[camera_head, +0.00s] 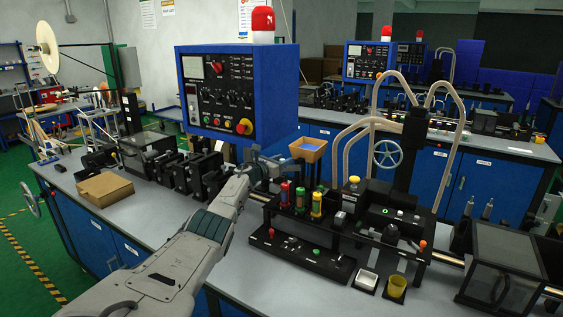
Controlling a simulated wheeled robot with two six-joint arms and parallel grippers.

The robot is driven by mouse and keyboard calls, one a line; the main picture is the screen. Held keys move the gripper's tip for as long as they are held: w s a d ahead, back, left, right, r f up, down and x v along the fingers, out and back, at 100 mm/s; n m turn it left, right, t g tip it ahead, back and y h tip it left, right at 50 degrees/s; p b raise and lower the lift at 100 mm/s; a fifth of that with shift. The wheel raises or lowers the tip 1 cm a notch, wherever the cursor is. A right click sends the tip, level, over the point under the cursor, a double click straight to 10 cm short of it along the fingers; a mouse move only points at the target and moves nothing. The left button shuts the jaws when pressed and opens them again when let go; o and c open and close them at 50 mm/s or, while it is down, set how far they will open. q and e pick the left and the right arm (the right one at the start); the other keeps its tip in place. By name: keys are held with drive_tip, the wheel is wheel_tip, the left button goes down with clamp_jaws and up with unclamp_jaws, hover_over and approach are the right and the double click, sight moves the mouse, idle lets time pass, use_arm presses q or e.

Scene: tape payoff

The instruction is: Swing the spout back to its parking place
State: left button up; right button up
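My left arm reaches in from the lower left across the bench. Its gripper (262,168) is at the bench's middle, just below the blue control box (240,95). The fingers are small and dark against the machine parts, so I cannot tell whether they are open or shut or touch anything. A tan open-topped hopper (307,150) stands just right of the gripper. I cannot make out for certain which part is the spout; it may be hidden behind the gripper. My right gripper is not in view.
Red, yellow and green capped bottles (300,198) stand in a black rack right of my arm. Pale curved hoses (345,150) rise behind it. A cardboard box (105,189) lies at left.

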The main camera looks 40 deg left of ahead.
use_arm(q)
drive_tip(key=shift+s, duration=0.15)
drive_tip(key=s, duration=1)
drive_tip(key=shift+s, duration=0.3)
drive_tip(key=shift+d, duration=0.1)
idle(0.4)
drive_tip(key=shift+f, duration=0.1)
